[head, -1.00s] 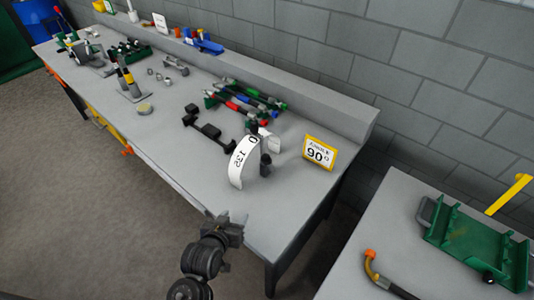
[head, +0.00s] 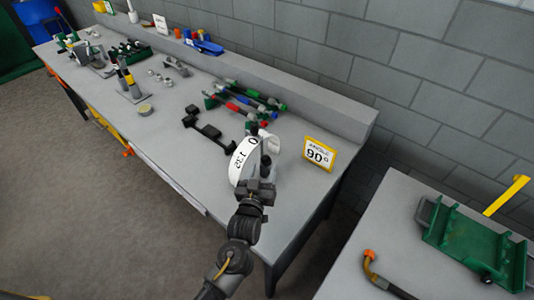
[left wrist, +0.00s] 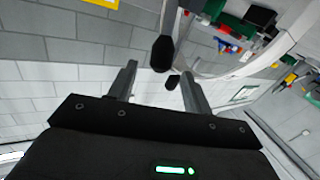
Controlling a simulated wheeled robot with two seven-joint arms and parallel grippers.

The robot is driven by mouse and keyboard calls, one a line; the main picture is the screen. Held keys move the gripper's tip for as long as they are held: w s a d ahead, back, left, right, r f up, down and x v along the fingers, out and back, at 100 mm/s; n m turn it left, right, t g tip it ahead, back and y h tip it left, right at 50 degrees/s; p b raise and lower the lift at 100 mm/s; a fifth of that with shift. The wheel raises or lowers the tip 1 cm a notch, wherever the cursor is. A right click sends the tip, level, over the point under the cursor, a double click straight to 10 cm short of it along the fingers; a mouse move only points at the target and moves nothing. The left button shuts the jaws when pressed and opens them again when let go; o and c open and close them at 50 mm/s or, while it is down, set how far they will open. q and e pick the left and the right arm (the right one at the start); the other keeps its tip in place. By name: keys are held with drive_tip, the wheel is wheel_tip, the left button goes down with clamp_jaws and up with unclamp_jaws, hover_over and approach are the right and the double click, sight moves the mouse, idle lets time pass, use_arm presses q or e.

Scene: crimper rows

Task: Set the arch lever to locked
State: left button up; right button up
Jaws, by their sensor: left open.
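A white curved arch scale (head: 241,160) with black figures stands at the near right part of the grey bench. It also shows as a pale curved band at the top right of the left wrist view (left wrist: 228,72). The arch lever shows there as a dark rounded grip (left wrist: 162,52), with a smaller dark knob (left wrist: 173,82) below it. My left gripper (head: 262,181) is at the arch's near side. Its open fingers (left wrist: 158,72) point towards the grip, which appears between and beyond them; I see no contact. In the head view, my gripper partly hides the lever. My right gripper is out of view.
A yellow-framed sign reading 90 (head: 319,154) stands right of the arch. A rack of coloured-handled tools (head: 245,97) and black blocks (head: 208,130) lie behind it. A second table with a green tray (head: 475,243) is at right. Bare bench lies left of the arch.

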sight(266, 161)
use_arm(q)
drive_tip(key=w, duration=0.4)
drive_tip(key=w+d+p, duration=0.1)
drive_tip(key=w, duration=0.2)
drive_tip(key=shift+w, duration=0.1)
drive_tip(key=shift+c, duration=0.4)
clamp_jaws()
